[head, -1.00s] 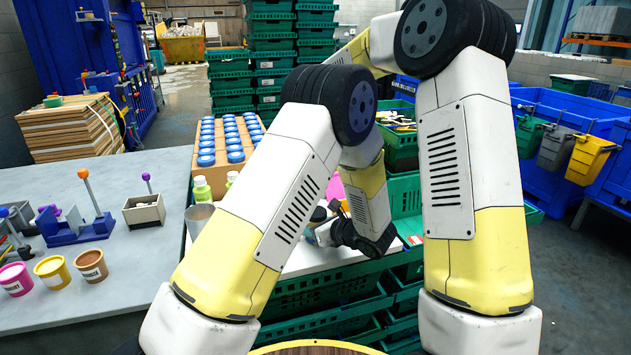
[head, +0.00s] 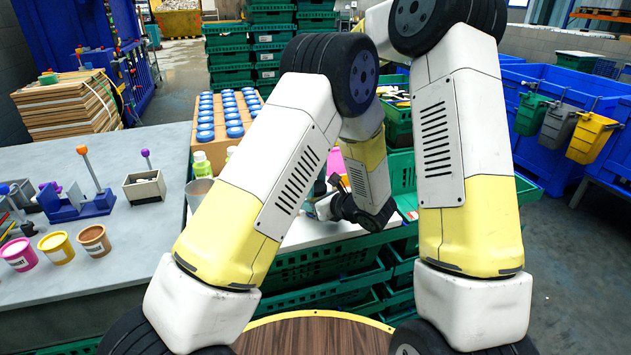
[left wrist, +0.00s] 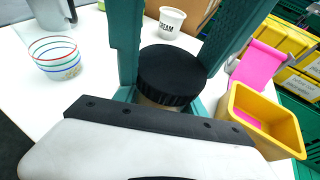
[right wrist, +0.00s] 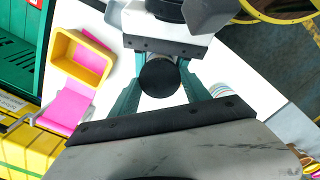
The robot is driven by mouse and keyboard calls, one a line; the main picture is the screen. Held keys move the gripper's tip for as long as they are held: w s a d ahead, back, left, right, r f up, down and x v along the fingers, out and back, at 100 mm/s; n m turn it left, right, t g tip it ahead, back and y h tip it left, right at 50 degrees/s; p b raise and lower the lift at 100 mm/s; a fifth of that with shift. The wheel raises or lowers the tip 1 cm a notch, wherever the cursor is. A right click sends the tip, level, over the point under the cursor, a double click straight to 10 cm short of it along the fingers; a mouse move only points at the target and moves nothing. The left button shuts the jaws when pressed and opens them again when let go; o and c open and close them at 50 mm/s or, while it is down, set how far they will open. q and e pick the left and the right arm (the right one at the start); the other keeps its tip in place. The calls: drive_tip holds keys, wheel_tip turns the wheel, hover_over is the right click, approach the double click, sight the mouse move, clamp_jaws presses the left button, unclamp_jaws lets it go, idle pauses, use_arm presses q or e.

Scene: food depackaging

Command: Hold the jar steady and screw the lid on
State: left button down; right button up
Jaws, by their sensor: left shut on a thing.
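The jar (left wrist: 150,101) stands upright on the white table, mostly hidden below its black lid (left wrist: 172,75). The round lid sits on the jar top and also shows from above in the right wrist view (right wrist: 159,78). My left gripper (left wrist: 163,98) is shut on the jar from the side, below the lid. My right gripper (right wrist: 159,84) points down over the lid, its teal fingers apart on either side of it. Whether they touch the lid I cannot tell. In the head view my arms hide most of the jar and both grippers' fingertips.
A yellow container (left wrist: 262,118) and a pink item (left wrist: 262,64) lie close to the jar. A striped glass bowl (left wrist: 55,60), a white cup (left wrist: 172,20) and a metal jug (left wrist: 50,13) stand around it. Blue-lidded jars (head: 228,110) fill a box behind. Bare white table surrounds the jar.

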drive_tip(key=c, duration=0.4)
drive_tip(key=m, duration=0.3)
drive_tip(key=shift+c, duration=0.3)
drive_tip(key=o, duration=1.6)
drive_tip(key=shift+c, duration=0.2)
drive_tip(key=shift+r, duration=0.1)
drive_tip(key=shift+r, duration=2.2)
drive_tip(key=shift+o, duration=0.4)
drive_tip(key=o, duration=0.4)
